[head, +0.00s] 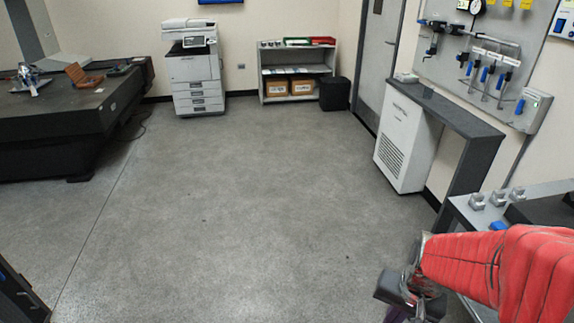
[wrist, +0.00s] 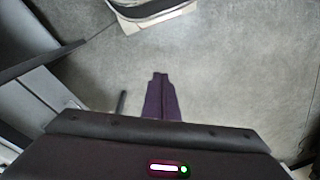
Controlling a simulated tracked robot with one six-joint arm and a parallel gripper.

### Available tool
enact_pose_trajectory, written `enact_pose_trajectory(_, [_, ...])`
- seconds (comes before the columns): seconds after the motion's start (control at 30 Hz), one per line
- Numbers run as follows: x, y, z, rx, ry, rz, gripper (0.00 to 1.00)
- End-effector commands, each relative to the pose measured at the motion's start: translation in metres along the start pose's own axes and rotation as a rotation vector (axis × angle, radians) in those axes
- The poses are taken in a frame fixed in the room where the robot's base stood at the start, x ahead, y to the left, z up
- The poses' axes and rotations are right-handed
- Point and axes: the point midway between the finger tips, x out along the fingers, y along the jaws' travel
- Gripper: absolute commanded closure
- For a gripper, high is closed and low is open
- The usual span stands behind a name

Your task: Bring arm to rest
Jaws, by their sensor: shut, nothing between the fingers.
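My arm, in a red padded sleeve, reaches in from the lower right of the head view. My gripper (head: 394,316) hangs at its end by the bottom edge, mostly cut off by the frame. In the wrist view my gripper (wrist: 160,76) shows as two dark purple fingers pressed together, with nothing between them. They are over bare grey floor and touch nothing that I can see.
A grey bench (head: 462,207) with small metal blocks stands right beside my arm. Beyond it are a dark narrow counter (head: 446,108) and a white cabinet (head: 402,140). A black granite table (head: 60,135) is at left, a printer (head: 194,68) at the back. The middle floor is clear.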

Motion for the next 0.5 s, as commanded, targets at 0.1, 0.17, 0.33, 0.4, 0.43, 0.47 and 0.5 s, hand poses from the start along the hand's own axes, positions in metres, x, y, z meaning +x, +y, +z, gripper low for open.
enact_pose_trajectory(0.1, [-0.024,-0.008,0.008,-0.091,0.014,0.006,1.0])
enact_pose_trajectory(0.17, [-0.035,-0.011,0.013,-0.131,0.022,0.01,1.0])
enact_pose_trajectory(0.33, [-0.066,-0.018,0.024,-0.231,0.054,0.021,1.0])
enact_pose_trajectory(0.4, [-0.078,-0.021,0.028,-0.264,0.074,0.024,1.0])
enact_pose_trajectory(0.43, [-0.083,-0.022,0.03,-0.278,0.084,0.025,1.0])
enact_pose_trajectory(0.47, [-0.088,-0.024,0.031,-0.29,0.095,0.026,1.0])
enact_pose_trajectory(0.5, [-0.095,-0.026,0.033,-0.305,0.11,0.027,1.0])
